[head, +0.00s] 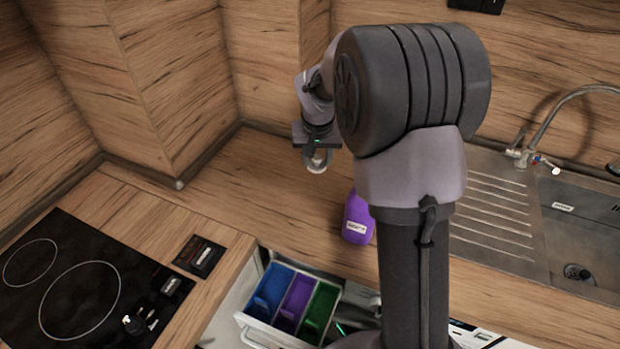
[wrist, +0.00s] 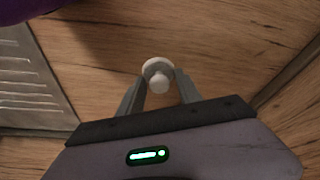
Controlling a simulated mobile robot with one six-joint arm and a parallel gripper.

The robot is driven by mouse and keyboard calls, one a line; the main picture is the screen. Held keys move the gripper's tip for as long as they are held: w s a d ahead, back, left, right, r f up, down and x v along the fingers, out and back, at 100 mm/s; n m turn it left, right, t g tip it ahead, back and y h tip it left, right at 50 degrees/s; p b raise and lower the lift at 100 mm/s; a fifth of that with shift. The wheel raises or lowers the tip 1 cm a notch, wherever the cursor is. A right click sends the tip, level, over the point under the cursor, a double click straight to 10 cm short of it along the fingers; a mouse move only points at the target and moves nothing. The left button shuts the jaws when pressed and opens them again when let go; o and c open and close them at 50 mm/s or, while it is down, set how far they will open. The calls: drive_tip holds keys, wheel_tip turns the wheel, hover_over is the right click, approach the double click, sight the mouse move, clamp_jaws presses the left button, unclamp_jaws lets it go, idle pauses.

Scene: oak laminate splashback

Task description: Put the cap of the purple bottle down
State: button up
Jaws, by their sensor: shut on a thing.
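The purple bottle (head: 357,218) stands upright on the wooden counter, partly hidden behind my arm in the head view; it carries a white label. A purple shape at the top left of the wrist view (wrist: 75,8) looks like the bottle. My gripper (head: 317,158) is over the counter, up and to the left of the bottle in the head view. In the wrist view my gripper (wrist: 160,88) is shut on a small pale cap (wrist: 158,70) with a round disc and a knob. Whether the cap touches the counter I cannot tell.
An open drawer (head: 246,320) with blue, purple and green compartments is below the counter edge. A black hob (head: 70,280) lies at the left, the sink (head: 580,235) with drainboard at the right. The counter (head: 250,185) left of the bottle is bare.

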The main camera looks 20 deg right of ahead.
sight(316, 183)
wheel_tip(316, 183, down, 7)
drive_tip(key=shift+f+b, duration=0.1)
drive_tip(key=shift+b, duration=1.1)
drive_tip(key=shift+f, duration=0.15)
drive_tip(key=o, duration=1.3)
